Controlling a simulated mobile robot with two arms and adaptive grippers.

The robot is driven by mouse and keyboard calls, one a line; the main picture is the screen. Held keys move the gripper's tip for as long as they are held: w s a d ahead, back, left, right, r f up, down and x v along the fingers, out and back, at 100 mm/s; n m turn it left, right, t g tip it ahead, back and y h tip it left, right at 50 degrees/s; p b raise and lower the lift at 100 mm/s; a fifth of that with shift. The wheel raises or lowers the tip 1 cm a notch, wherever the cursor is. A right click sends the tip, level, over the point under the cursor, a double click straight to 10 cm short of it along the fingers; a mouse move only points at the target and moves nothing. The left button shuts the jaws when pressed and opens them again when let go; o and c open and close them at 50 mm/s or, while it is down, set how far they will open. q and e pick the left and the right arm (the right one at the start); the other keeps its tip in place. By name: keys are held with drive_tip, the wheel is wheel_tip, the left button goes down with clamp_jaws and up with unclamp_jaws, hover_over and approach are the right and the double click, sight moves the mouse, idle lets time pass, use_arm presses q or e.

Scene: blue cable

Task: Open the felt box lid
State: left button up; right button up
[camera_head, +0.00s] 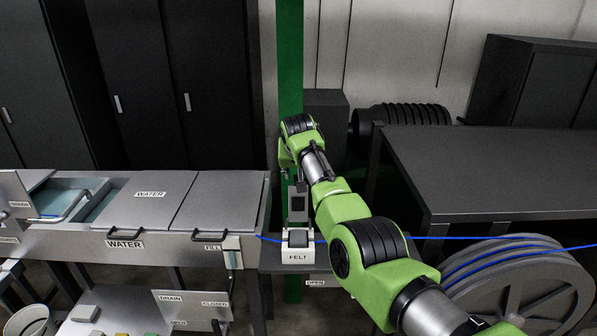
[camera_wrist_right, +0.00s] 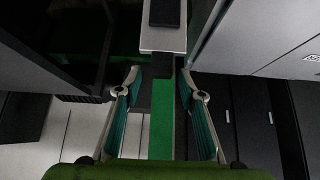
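The felt box (camera_head: 298,256) is a small light block labelled FELT on a dark table, with a dark pad on top. Its lid (camera_head: 298,215) appears to stand upright behind the box, a grey plate with a dark pad facing the camera. In the right wrist view a grey plate with a dark pad, seemingly the lid (camera_wrist_right: 163,40), is at the top centre. My right gripper (camera_wrist_right: 160,75) is open, its fingers apart on either side below that plate, and looks empty. In the head view the arm hides much of it. My left gripper is not in view.
A blue cable (camera_head: 450,238) runs past the box toward a large reel (camera_head: 520,285) at right. A grey water trough (camera_head: 130,205) stands left of the box. A dark table (camera_head: 490,165) is at right, a green post (camera_head: 290,60) behind.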

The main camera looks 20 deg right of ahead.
drive_tip(key=v, duration=1.2)
drive_tip(key=shift+w+a, duration=0.1)
